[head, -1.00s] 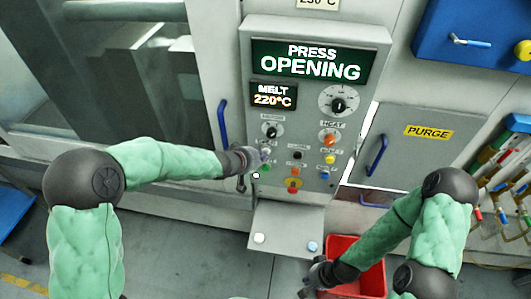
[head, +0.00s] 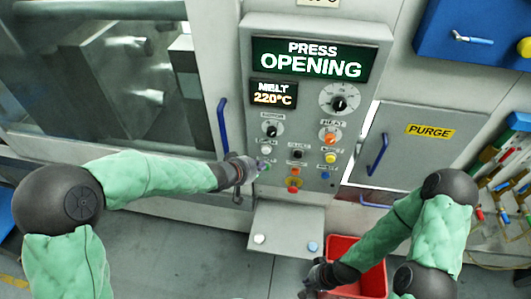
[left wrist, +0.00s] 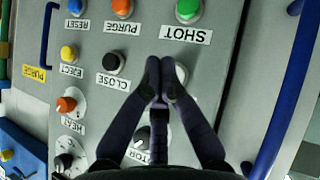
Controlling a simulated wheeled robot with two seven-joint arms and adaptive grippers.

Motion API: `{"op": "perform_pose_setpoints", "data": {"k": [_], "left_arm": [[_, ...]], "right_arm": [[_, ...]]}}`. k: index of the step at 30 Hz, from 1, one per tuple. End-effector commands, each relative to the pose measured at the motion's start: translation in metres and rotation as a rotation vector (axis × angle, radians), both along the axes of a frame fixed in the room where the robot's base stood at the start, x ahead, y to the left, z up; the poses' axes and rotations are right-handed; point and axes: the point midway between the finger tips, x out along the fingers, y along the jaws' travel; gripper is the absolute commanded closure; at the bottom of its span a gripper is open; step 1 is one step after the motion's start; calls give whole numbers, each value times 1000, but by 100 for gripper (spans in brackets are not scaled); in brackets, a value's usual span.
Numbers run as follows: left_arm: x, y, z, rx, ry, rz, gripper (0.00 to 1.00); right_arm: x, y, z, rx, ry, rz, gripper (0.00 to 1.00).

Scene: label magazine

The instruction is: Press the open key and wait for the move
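The control panel (head: 320,110) has a display (head: 311,60) reading "PRESS OPENING". A pale key (left wrist: 182,73), its label hidden, sits beside the black CLOSE key (left wrist: 114,62) and below the green SHOT key (left wrist: 188,10) in the left wrist view. My left gripper (left wrist: 163,88) is shut and empty, its tips in front of the pale key's edge and partly covering it. In the head view my left gripper (head: 256,166) is at the panel's left side; I cannot tell whether it touches. My right gripper (head: 313,277) hangs low by the red bin, fingers unclear.
A windowed machine door (head: 110,75) with a blue handle (head: 222,125) stands left of the panel. A small shelf (head: 285,228) juts out below it. A red bin (head: 372,280) is on the floor. A PURGE cabinet (head: 420,155) stands to the right.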

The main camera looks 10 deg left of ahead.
Motion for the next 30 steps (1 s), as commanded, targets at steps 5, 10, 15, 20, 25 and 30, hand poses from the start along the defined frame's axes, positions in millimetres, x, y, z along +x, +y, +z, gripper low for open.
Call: {"op": "perform_pose_setpoints", "data": {"k": [5,10,15,20,25,30], "left_arm": [[-15,0,0,1,0,-1,100],[-21,0,0,-1,0,1,100],[-21,0,0,0,0,0,100],[-21,0,0,0,0,0,100],[-21,0,0,0,0,0,100],[-21,0,0,0,0,0,100]], "right_arm": [[0,0,-3,0,0,0,100],[0,0,-3,0,0,0,100],[0,0,-3,0,0,0,100],[0,0,-3,0,0,0,100],[0,0,-3,0,0,0,100],[0,0,-3,0,0,0,100]]}}
